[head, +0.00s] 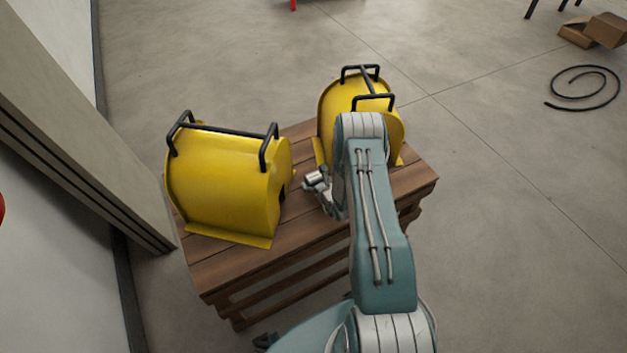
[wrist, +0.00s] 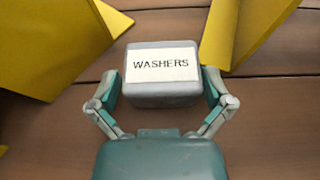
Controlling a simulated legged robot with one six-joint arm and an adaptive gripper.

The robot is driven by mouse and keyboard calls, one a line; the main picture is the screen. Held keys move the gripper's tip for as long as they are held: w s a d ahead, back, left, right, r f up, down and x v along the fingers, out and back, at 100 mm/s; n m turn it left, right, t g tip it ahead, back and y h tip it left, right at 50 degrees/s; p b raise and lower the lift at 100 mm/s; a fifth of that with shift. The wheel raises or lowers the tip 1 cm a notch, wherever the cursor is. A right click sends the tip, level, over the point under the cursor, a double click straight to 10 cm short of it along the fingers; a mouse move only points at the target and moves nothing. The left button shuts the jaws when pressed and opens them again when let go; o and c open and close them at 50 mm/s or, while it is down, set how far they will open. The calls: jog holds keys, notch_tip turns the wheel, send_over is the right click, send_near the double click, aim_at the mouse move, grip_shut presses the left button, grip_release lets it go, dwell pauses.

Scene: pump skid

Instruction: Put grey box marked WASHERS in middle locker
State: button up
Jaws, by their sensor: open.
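The grey box marked WASHERS (wrist: 163,90) sits on the wooden pallet bench, its white label facing up in the wrist view. My gripper (wrist: 162,88) is open, with one finger on each side of the box. I cannot tell whether the fingers touch it. In the head view my gripper (head: 320,185) is over the bench between two yellow covers, and the box is hidden there. No locker can be made out in either view.
The wooden bench (head: 320,228) carries a left yellow cover (head: 222,185) and a right yellow cover (head: 340,105), both with black handles. A grey post (head: 80,130) stands close left. A black hose (head: 585,88) and cardboard box (head: 594,32) lie far right.

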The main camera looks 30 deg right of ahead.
jog(key=shift+w+d+f, duration=0.1)
jog(key=shift+w+d, duration=0.1)
jog(key=shift+a, duration=0.15)
jog(key=c, duration=1.1)
